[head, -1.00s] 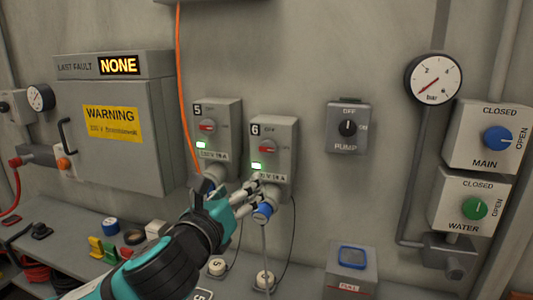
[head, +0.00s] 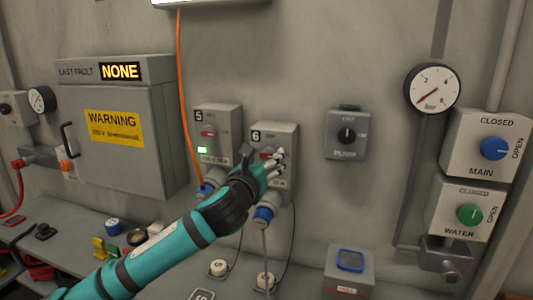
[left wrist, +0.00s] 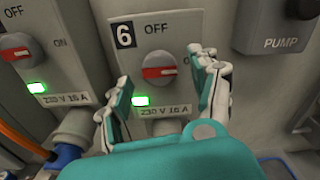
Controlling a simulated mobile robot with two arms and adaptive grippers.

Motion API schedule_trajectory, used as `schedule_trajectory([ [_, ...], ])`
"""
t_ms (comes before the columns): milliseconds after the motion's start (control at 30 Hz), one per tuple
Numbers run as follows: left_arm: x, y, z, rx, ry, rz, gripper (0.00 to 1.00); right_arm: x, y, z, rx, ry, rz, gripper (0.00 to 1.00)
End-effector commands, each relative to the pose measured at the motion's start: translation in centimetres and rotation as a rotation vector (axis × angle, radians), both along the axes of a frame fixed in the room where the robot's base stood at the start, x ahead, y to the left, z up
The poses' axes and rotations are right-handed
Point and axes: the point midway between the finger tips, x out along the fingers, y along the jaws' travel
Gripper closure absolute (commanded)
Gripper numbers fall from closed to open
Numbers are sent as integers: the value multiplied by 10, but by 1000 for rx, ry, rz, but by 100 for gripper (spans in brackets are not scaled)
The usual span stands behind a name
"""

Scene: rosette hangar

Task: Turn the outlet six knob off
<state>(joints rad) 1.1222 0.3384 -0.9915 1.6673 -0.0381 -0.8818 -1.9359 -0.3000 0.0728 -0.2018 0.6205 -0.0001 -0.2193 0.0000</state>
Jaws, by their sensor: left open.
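The outlet six box (head: 285,135) is a grey wall box marked 6. In the left wrist view its red and grey knob (left wrist: 159,74) has OFF above it, and its red handle lies roughly horizontal. My left gripper (head: 272,160) is open in front of the box. In the left wrist view its two fingers (left wrist: 163,88) stand on either side of the knob, apart from it. In the head view the hand hides most of the knob and the light. My right gripper is not in view.
Outlet five (head: 218,130) stands close on the left, its light green. The pump switch (head: 346,134) is to the right. An orange cable (head: 182,90) hangs by outlet five. A blue plug (head: 264,214) sits below outlet six. Wall between six and the pump is clear.

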Motion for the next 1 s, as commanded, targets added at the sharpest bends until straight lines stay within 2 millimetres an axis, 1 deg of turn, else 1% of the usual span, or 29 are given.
schedule_trajectory([
  [100, 11, -4, 1, -1, 0, 1, 37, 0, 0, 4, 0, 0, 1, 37],
  [200, 15, -5, 1, 0, -1, -1, 37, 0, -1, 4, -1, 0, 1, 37],
  [500, 17, -6, 0, 0, -1, -1, 37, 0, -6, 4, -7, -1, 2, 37],
  [900, 17, -5, 0, 0, -1, 0, 90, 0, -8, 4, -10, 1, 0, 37],
  [933, 17, -5, 0, 0, -1, 0, 93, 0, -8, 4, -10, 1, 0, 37],
  [1000, 17, -5, 0, -1, -1, 0, 93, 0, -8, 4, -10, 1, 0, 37],
])
